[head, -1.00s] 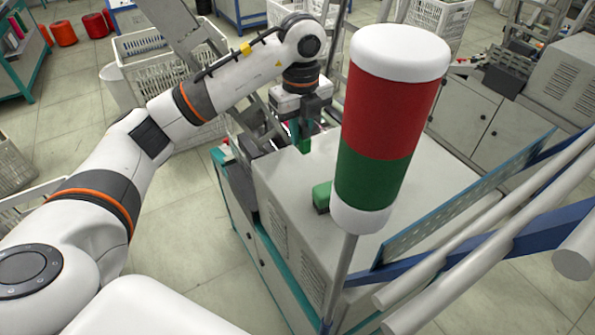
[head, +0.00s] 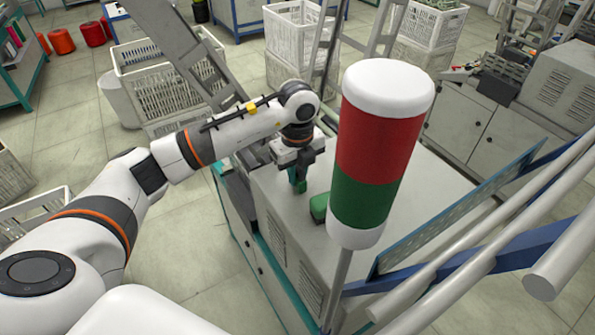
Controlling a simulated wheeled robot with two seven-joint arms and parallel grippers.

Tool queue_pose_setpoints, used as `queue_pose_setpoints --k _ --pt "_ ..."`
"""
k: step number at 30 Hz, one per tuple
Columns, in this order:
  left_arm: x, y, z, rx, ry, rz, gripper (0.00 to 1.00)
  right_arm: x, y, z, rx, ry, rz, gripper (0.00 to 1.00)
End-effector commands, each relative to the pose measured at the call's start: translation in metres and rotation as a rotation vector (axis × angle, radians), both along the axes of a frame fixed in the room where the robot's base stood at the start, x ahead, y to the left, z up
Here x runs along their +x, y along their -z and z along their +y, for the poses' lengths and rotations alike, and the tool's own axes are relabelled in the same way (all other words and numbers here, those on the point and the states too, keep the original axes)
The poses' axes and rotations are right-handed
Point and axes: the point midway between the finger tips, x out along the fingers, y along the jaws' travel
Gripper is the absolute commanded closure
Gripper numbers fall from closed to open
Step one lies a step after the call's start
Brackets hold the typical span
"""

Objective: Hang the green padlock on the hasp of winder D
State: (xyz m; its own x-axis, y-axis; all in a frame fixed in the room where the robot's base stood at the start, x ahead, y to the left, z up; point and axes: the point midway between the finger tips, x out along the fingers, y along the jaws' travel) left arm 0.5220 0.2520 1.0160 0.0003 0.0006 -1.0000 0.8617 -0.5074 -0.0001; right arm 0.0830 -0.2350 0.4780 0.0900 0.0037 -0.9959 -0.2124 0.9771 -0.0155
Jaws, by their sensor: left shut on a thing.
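My left gripper (head: 297,178) is above the pale top of a machine cabinet (head: 421,202), pointing down. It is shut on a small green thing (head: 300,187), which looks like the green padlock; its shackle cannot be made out. Whether it touches the cabinet top is not clear. I cannot pick out the hasp or any letter marking winder D. My right gripper is not in view.
A red, green and white signal lamp (head: 378,150) on a pole stands in front of the cabinet. White rails (head: 480,235) and a blue perforated panel (head: 455,210) block the right side. White crates (head: 150,75) and a grey slanted frame (head: 185,50) stand behind my arm.

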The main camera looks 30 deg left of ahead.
Motion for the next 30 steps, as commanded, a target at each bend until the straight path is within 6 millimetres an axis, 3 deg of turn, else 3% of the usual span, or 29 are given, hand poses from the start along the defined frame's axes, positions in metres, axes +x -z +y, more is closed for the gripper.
queue_pose_setpoints --k 1,4,16,20,30 --pt "0.0 0.001 0.0 0.0 0.0 0.0 0.76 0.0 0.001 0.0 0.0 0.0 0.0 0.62" --pt "0.0 0.0 0.0 0.0 0.0 0.0 0.59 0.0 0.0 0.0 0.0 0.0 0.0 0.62" --pt "0.001 -0.007 0.0 -0.001 0.0 -0.003 0.59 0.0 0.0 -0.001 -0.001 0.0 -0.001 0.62" --pt "0.001 -0.027 0.0 0.0 0.001 -0.007 0.59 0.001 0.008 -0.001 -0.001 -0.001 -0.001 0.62" --pt "0.001 -0.101 0.0 0.0 0.0 -0.006 0.59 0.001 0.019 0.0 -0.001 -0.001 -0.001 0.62"
